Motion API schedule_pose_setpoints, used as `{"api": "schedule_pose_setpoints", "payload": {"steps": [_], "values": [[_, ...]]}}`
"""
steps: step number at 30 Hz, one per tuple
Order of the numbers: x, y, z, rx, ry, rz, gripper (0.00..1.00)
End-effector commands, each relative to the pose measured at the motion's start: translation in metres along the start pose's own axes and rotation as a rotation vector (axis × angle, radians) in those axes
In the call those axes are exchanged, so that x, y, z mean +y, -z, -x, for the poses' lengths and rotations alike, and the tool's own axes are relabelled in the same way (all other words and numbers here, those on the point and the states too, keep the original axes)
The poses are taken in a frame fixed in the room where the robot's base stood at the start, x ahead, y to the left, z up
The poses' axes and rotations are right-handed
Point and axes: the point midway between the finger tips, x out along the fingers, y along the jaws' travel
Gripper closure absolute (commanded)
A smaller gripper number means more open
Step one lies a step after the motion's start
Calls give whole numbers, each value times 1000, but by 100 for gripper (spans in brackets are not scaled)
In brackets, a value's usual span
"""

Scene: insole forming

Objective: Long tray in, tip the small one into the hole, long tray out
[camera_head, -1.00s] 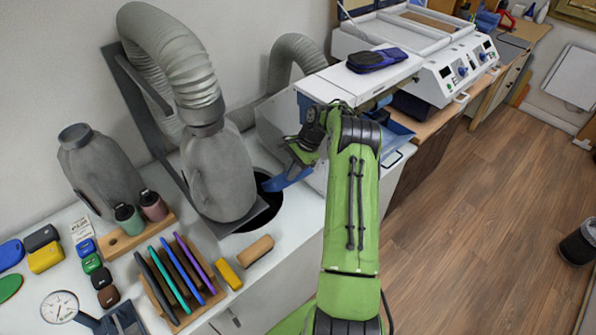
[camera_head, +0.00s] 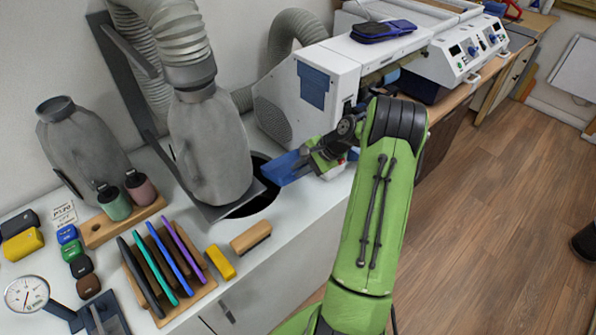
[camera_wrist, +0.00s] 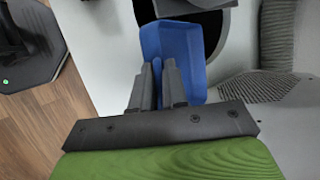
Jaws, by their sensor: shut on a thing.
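A small blue tray (camera_head: 283,168) is held by my gripper (camera_head: 314,158) beside the black round hole (camera_head: 262,200) in the white bench top. In the wrist view, the fingers (camera_wrist: 158,75) are shut on the near end wall of the tray (camera_wrist: 176,42). Its inside faces the camera and looks empty. Its far end overlaps the dark hole (camera_wrist: 208,28) in that view; the height above it is unclear. A blue piece (camera_head: 391,75) shows at the white machine, partly behind my arm. I cannot tell whether it is the long tray.
A grey bag-like collector (camera_head: 210,150) with a hose stands close to the hole's left. The white machine (camera_head: 325,65) stands behind my gripper. A rack of coloured sheets (camera_head: 165,265), a yellow block (camera_head: 221,262) and a wooden brush (camera_head: 250,238) are in front.

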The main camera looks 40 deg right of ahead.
Motion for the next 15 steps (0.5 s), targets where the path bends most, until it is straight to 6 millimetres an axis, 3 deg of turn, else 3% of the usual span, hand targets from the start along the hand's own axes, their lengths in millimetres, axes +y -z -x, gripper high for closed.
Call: {"api": "schedule_pose_setpoints", "payload": {"steps": [15], "values": [[39, 7, -9, 3, 154, 62, 100]]}}
